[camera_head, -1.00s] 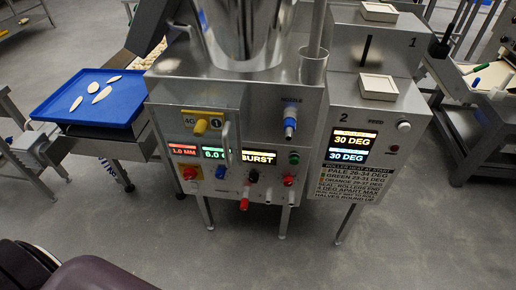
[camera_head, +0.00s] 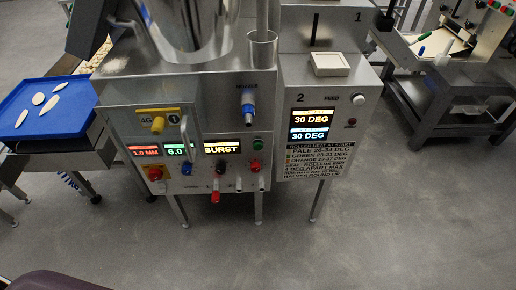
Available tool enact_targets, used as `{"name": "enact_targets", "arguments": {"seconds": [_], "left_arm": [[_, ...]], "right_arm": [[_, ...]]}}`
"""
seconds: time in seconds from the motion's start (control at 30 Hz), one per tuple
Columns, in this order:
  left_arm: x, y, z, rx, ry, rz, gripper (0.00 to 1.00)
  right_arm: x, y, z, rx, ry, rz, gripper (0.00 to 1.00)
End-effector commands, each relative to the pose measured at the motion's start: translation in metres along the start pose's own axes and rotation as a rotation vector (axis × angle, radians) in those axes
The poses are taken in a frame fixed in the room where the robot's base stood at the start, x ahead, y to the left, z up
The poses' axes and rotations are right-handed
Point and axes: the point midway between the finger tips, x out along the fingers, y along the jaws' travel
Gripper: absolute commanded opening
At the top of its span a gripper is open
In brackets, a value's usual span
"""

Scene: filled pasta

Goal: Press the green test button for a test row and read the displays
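A steel filling machine (camera_head: 130,125) stands in the middle. A green button (camera_head: 258,143) sits at the right of its front panel, with nothing touching it. A red display (camera_head: 143,151) seems to read 1.0 MM. A green display (camera_head: 174,149) shows 6.0, its right part hidden by a vertical handle (camera_head: 186,135). A pale display (camera_head: 222,147) reads BURST. On the right unit, an orange display (camera_head: 311,118) and a blue display (camera_head: 310,134) each read 30 DEG. Neither of my grippers is in view.
A blue tray (camera_head: 20,128) with pale pieces lies at the left. A white FEED button (camera_head: 358,99) and a printed roller-heat placard (camera_head: 314,160) are on the right unit. Another machine (camera_head: 430,70) stands at the right. The grey floor in front is clear.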

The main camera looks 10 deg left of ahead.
Motion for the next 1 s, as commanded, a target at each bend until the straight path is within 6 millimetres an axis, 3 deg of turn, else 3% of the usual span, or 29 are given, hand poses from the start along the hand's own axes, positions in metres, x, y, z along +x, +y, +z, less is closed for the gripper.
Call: {"name": "enact_targets", "arguments": {"seconds": [0.03,0.3,1.0], "left_arm": [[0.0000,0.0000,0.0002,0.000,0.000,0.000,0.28],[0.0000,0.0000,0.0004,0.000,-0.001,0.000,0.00],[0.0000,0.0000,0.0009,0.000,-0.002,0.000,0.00]], "right_arm": [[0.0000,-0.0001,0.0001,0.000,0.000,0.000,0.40],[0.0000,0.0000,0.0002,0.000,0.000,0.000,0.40],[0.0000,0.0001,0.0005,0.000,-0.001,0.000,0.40]]}}
